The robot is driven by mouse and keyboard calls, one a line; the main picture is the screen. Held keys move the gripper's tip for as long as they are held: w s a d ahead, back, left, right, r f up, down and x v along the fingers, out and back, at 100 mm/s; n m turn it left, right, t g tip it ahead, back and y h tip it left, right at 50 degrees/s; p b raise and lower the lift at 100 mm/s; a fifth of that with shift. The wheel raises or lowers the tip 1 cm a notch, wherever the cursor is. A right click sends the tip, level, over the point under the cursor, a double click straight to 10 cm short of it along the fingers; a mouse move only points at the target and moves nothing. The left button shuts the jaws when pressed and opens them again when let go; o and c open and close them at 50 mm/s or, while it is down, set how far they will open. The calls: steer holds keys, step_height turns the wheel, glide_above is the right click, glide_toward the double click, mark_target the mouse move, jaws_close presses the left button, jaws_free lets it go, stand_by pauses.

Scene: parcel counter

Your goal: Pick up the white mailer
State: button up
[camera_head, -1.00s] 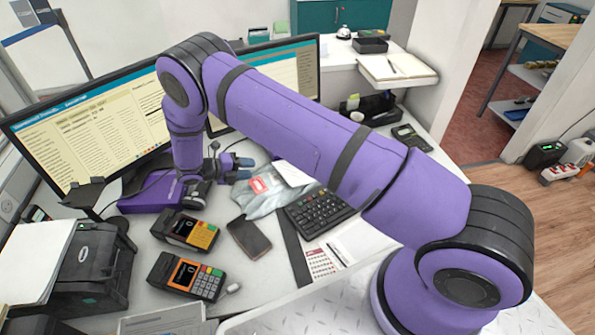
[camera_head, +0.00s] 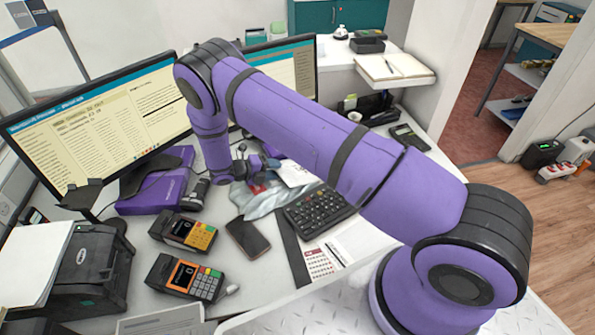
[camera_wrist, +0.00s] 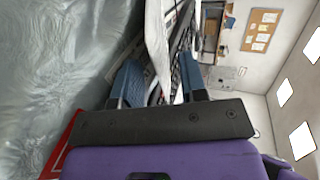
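A flat white mailer (camera_head: 294,173) lies on the desk behind the keyboard, at the far edge of a crumpled silvery plastic bag (camera_head: 262,203). My gripper (camera_head: 268,163) is low over the bag, just left of the mailer; the wrist partly hides that area. In the wrist view, the two blue fingers of my gripper (camera_wrist: 157,82) stand apart, with the edge of the white mailer (camera_wrist: 157,40) showing between them. I cannot tell whether either finger touches it. The silvery bag (camera_wrist: 55,70) fills the left side of that view.
A black keyboard (camera_head: 318,211), a dark phone (camera_head: 247,238) and two card terminals (camera_head: 187,277) lie in front. Two monitors (camera_head: 100,125) stand behind, with a purple box (camera_head: 155,185) below the left one. A black printer (camera_head: 95,265) stands at the left.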

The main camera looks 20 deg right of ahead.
steer(key=shift+d+f, duration=0.1)
steer(key=shift+d, duration=0.05)
steer(key=shift+c, duration=0.3)
jaws_close()
